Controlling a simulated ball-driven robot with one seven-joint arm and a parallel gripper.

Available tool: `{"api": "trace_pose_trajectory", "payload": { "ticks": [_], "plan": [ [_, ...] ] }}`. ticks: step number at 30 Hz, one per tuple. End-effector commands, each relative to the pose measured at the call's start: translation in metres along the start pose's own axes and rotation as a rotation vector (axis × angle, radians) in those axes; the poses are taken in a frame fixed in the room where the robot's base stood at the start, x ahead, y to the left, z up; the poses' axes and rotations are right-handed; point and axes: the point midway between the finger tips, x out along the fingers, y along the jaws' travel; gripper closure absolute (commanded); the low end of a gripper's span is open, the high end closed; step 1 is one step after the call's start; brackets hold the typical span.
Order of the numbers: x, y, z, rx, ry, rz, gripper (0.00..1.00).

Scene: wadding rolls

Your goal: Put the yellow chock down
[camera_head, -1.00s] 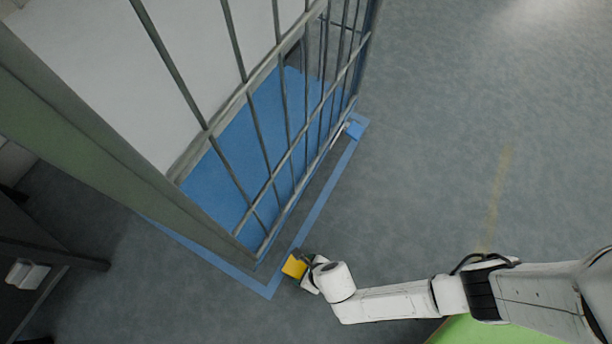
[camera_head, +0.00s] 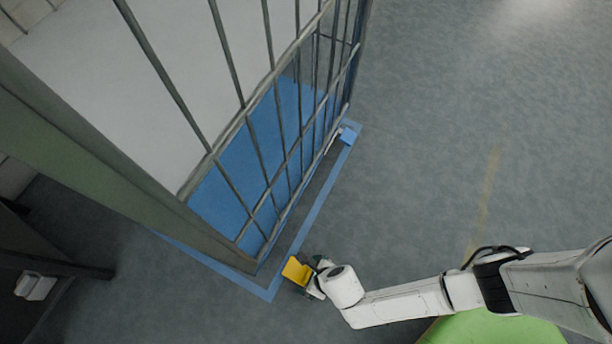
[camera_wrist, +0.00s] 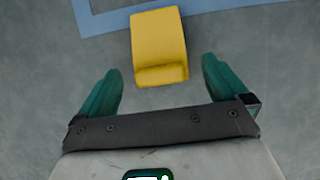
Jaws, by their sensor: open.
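The yellow chock (camera_head: 296,271) lies on the grey floor by the near corner of the barred cage, close to the blue floor line. It also shows in the wrist view (camera_wrist: 159,47), just ahead of my gripper (camera_wrist: 161,88). My gripper is open, with clear gaps between its teal fingers and the chock. The chock's near end lies about level with the fingertips, and nothing is held. In the head view my gripper (camera_head: 313,279) is partly hidden by my white wrist.
The barred cage (camera_head: 262,215) has a blue base and stands inside a blue floor line (camera_head: 308,219). A dark structure (camera_head: 45,265) stands at the left. The floor on the right is clear.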

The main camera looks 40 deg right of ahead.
Motion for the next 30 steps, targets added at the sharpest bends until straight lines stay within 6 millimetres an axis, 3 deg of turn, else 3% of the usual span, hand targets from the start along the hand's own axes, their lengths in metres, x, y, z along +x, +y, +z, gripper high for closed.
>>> {"api": "trace_pose_trajectory", "payload": {
  "ticks": [1,3,9,20,23,26,30],
  "plan": [
    [-0.017,-0.001,0.002,-0.001,0.0,0.0,0.0],
    [-0.03,0.0,0.002,0.0,-0.001,0.001,0.0],
    [-0.057,0.0,0.001,0.001,0.0,0.001,0.0],
    [-0.07,-0.002,0.004,0.057,-0.001,-0.01,0.0],
    [-0.078,-0.011,0.018,0.263,-0.003,-0.046,0.0],
    [-0.096,-0.03,0.037,0.632,-0.007,-0.11,0.0],
    [-0.132,-0.066,0.062,1.261,-0.025,-0.208,0.0]
  ]
}}
